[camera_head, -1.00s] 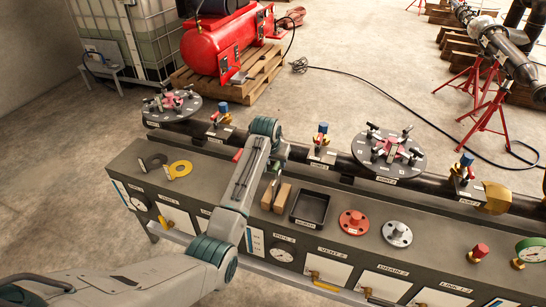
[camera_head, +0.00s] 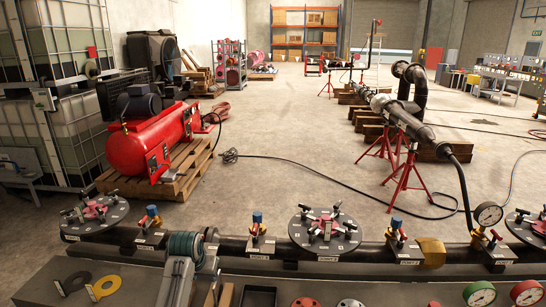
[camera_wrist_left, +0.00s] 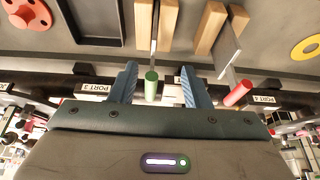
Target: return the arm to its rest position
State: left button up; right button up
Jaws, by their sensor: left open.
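My left arm (camera_head: 180,278) rises from the bottom edge of the head view over the grey bench, its wrist joint in front of the black pipe. In the left wrist view my left gripper (camera_wrist_left: 158,72) is open, its two blue-grey fingers apart. A green-handled tool (camera_wrist_left: 151,86) shows between the fingers in the picture; I cannot tell how near it is, and no grip on it shows. A red-handled tool (camera_wrist_left: 238,94) shows beside the fingers. Wooden blocks (camera_wrist_left: 210,28) stand beyond. My right gripper is in neither view.
The black pipe carries flanged discs (camera_head: 325,230) and valves (camera_head: 257,228). A red compressor (camera_head: 150,140) stands behind.

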pick_arm(q)
jog(key=s+a+f, duration=0.2)
jog(key=s+f, duration=0.2)
jog(key=s, duration=0.6)
jog(key=s+a+f, duration=0.1)
jog(key=s+f, duration=0.4)
jog(key=s, duration=0.5)
jog(key=s+r, duration=0.3)
jog(key=s, duration=2)
jog(key=a+f+g+y+b, duration=0.1)
jog(key=a+f+g, duration=0.15)
jog(key=f, duration=2.95)
jog(key=s+a+f+b, duration=0.1)
jog(key=s+a+f, duration=0.1)
jog(key=s+f, duration=1.6)
jog(key=shift+s+f+g, duration=0.25)
jog(key=shift+f+g, duration=0.1)
jog(key=shift+f, duration=0.5)
